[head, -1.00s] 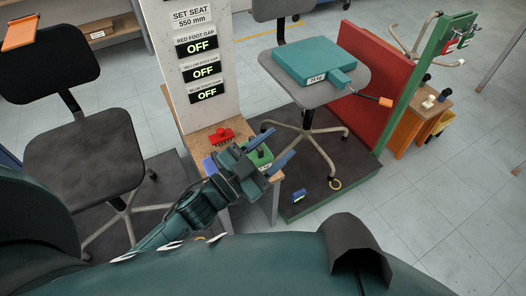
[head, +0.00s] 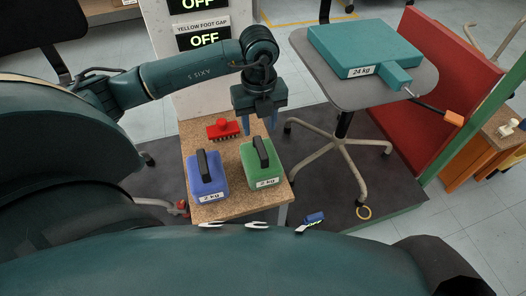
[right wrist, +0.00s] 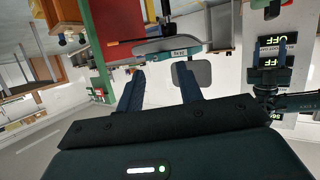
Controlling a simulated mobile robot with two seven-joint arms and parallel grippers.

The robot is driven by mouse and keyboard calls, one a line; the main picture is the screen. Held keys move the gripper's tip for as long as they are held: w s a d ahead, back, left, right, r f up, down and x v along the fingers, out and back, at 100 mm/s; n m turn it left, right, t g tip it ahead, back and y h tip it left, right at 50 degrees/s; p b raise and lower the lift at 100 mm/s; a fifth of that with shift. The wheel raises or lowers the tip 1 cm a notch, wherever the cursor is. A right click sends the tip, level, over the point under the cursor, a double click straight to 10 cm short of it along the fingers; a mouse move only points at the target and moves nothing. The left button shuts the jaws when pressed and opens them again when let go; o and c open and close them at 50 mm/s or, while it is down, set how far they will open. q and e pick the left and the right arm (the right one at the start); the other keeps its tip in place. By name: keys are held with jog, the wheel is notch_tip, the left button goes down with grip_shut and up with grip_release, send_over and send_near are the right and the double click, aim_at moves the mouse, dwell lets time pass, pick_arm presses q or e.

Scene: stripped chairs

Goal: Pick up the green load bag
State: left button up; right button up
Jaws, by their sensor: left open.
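The green load bag (head: 266,178) stands on a small cork-topped table (head: 235,208). It has a black strap handle on top and a 2 kg label on its front. My left gripper (head: 259,130) is open and empty, with its blue fingers pointing down. In the head view it shows just beyond the green bag, apart from the handle.
A blue 2 kg bag (head: 207,178) stands left of the green one. A red knobbed block (head: 223,129) lies behind them. A teal 24 kg box (head: 365,48) rests on a grey chair seat at right. A red panel (head: 440,85) stands beyond.

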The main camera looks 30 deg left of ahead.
aim_at(260, 137)
pick_arm(q)
notch_tip(260, 137, down, 5)
jog(key=shift+f+b, duration=0.1)
jog(key=shift+b, duration=0.4)
notch_tip(260, 137, down, 4)
jog(key=shift+d+r+b, duration=0.1)
jog(key=shift+r+b, duration=0.1)
jog(key=shift+b, duration=0.35)
jog(key=shift+f, duration=0.35)
pick_arm(e)
jog(key=shift+w+a+f+n+t+y, duration=0.3)
jog(key=shift+w+t, duration=0.2)
jog(key=shift+t, duration=0.2)
pick_arm(q)
grip_shut()
jog(key=shift+w+r, duration=0.15)
jog(key=shift+r, duration=0.15)
